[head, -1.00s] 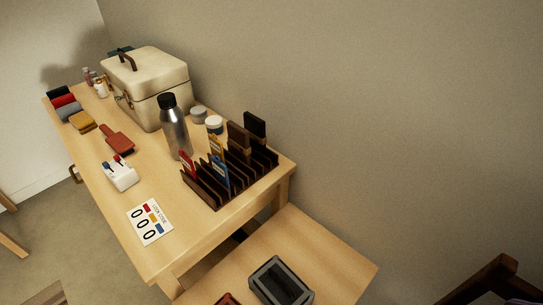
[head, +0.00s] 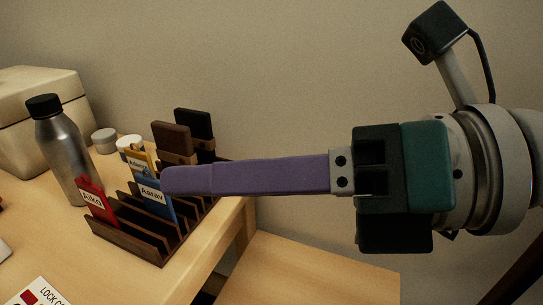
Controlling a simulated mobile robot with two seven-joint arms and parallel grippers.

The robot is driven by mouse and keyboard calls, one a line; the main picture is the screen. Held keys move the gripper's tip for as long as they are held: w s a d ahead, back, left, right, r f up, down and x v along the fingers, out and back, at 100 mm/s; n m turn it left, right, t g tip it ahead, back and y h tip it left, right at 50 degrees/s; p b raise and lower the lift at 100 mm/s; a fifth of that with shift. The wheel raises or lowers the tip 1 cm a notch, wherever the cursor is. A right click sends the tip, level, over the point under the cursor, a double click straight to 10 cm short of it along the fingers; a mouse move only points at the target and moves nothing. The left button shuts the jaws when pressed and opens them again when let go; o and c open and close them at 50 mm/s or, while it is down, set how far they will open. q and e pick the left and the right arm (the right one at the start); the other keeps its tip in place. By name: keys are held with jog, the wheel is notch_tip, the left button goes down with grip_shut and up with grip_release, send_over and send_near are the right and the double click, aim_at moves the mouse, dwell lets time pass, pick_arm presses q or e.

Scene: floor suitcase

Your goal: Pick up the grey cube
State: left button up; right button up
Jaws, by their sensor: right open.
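I cannot make out a grey cube in the head view. A small grey, rounded piece (head: 104,140) stands on the table behind the bottle, and it looks more like a tin than a cube. My right gripper (head: 172,181) reaches in from the right, level across the picture. Its long purple finger shows side-on, and the other finger is hidden behind it. It is open, with its tip in front of the dark slotted rack in the picture. I see nothing held, though the gap is hidden. My left gripper is not in view.
The wooden rack (head: 128,239) holds red, blue and yellow name tags and dark brown pieces. A steel bottle (head: 63,150), a white-lidded jar (head: 129,143) and a cream case (head: 22,120) stand left. A lower wooden surface (head: 310,272) is bare where visible.

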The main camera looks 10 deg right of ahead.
jog(key=d+f+n+g+h+b, duration=0.1)
jog(key=d+f+h+b, duration=0.1)
jog(key=f, duration=0.6)
jog(key=s+d+f+n+g+h+b, duration=0.1)
jog(key=d+f+h, duration=0.3)
jog(key=f, duration=0.4)
jog(key=s+d+f+n+g+h+b, duration=0.1)
jog(key=d+f+n+g+h+b, duration=0.1)
jog(key=f, duration=0.6)
jog(key=shift+s+d+n+g+h+b, duration=0.1)
jog(key=shift+d+n+g+h+b, duration=0.3)
jog(key=shift+d+h, duration=0.7)
jog(key=shift+y, duration=0.3)
jog(key=x, duration=0.1)
jog(key=b+x, duration=0.1)
jog(key=x, duration=0.1)
jog(key=b+x, duration=0.1)
jog(key=x, duration=0.1)
jog(key=shift+w+f, duration=0.2)
jog(key=shift+w, duration=0.1)
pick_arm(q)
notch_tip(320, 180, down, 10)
pick_arm(e)
jog(key=shift+c, duration=0.3)
jog(key=c, duration=0.4)
grip_shut()
